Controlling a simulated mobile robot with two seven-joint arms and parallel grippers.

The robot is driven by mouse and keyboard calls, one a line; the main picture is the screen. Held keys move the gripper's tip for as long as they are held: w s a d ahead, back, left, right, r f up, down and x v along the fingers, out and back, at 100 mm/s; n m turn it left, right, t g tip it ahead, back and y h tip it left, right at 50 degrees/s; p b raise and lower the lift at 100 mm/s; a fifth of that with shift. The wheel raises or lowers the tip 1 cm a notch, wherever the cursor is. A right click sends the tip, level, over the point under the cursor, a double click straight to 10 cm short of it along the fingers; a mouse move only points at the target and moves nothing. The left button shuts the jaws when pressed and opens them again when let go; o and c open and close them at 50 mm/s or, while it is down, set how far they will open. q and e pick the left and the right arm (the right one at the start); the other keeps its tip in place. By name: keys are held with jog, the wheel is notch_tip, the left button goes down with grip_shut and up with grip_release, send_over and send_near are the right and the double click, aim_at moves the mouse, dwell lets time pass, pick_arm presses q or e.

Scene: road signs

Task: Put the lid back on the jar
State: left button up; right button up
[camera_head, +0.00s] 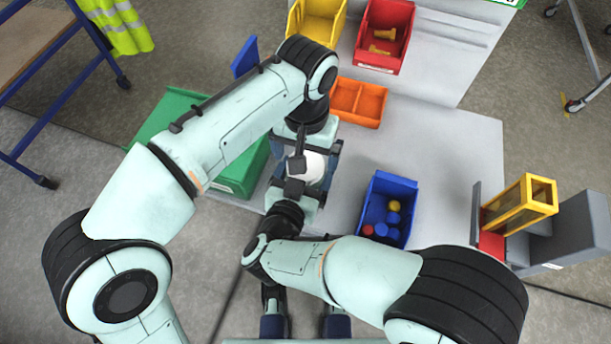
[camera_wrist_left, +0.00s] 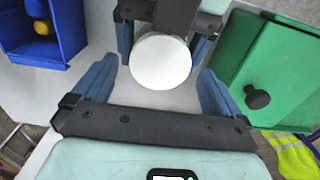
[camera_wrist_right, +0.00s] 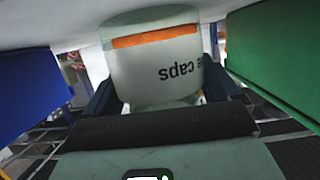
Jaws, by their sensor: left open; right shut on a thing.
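The white jar (camera_wrist_right: 155,62) has an orange band and upside-down lettering ending in "caps" in the right wrist view. My right gripper (camera_wrist_right: 160,88) is shut on its side. In the left wrist view a flat white disc (camera_wrist_left: 160,62) tops the jar; it looks like the lid, but I cannot tell if it is fully seated. My left gripper (camera_wrist_left: 157,82) is open, its blue fingers on either side of the disc and apart from it. In the head view the jar (camera_head: 312,167) is partly hidden by both grippers.
A green bin (camera_head: 180,125) stands close on the left. A blue bin (camera_head: 408,182) with small coloured pieces is on the right. An orange tray (camera_head: 358,101), a yellow bin (camera_head: 318,18) and a red bin (camera_head: 385,30) are behind. Grey tabletop (camera_head: 450,140) is clear at right.

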pick_arm(q)
notch_tip(320, 180, up, 10)
jog(key=shift+r, duration=0.2)
pick_arm(e)
jog(key=o, duration=1.8)
pick_arm(q)
jog(key=r+p, duration=0.1)
jog(key=r, duration=0.1)
jog(key=r+p, duration=0.2)
jog(key=shift+s, duration=0.2)
pick_arm(e)
jog(key=v, duration=1.3)
jog(key=shift+s, duration=0.2)
